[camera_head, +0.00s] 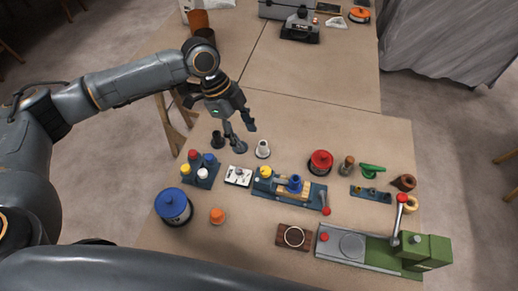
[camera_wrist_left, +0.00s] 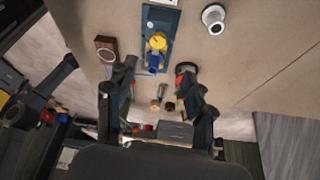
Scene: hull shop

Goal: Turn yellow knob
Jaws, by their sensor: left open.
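The yellow knob (camera_head: 265,171) sits on the left end of a blue-based fixture (camera_head: 315,196) that also carries a blue knob (camera_head: 295,184) and a red-tipped lever. In the left wrist view the yellow knob (camera_wrist_left: 158,41) shows just beyond and between the fingertips, with the blue part below it. My left gripper (camera_head: 246,136) is open and empty, pointing down over the table, behind and left of the knob in the head view and apart from it. The left wrist view shows its two fingers (camera_wrist_left: 158,75) spread. My right gripper is not in view.
A white-topped post (camera_head: 263,149) stands close to the gripper. A white switch plate (camera_head: 238,176) and a rack of colored caps (camera_head: 201,170) lie left of the fixture. A red-topped canister (camera_head: 320,163) stands behind its right part. A green-and-grey machine (camera_head: 372,248) is at front right.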

